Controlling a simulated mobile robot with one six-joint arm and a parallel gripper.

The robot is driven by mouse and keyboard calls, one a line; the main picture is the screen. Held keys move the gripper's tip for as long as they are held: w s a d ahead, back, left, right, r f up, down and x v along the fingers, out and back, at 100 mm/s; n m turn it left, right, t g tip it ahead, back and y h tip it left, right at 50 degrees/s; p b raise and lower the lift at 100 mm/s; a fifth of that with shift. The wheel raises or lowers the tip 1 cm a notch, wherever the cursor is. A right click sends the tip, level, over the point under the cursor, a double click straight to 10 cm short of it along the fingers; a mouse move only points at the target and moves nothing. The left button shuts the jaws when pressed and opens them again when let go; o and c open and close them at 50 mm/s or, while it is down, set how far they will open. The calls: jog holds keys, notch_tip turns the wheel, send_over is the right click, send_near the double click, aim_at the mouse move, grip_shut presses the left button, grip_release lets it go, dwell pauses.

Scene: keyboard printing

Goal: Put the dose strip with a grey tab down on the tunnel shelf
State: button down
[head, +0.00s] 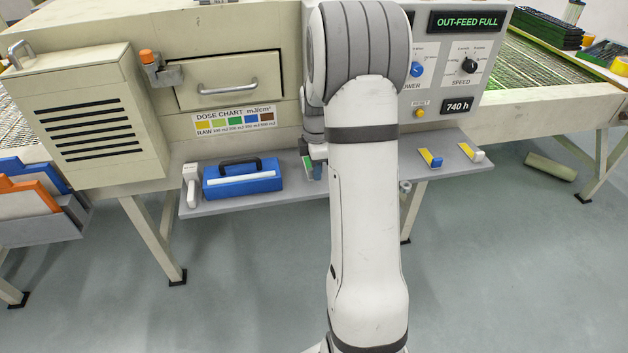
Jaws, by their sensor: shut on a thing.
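The tunnel shelf (451,160) is a grey ledge along the front of the cream machine. My arm crosses in front of its middle. My gripper (317,168) shows only in part at the left edge of my arm, over the middle of the shelf. It is shut on a thin strip, of which a green patch (307,166) shows. The strip's tab is hidden, so I cannot tell its colour. I cannot tell whether the strip touches the shelf.
A blue case (243,185) and a white handheld device (191,184) occupy the shelf's left part. A yellow strip with a blue end (431,158) and one with a white end (471,153) lie at the right. Bare shelf shows between them.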

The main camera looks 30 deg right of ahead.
jog(key=shift+f, duration=1.65)
jog(key=shift+f+b, duration=0.2)
jog(key=shift+b, duration=0.1)
jog(key=c, duration=1.5)
grip_release()
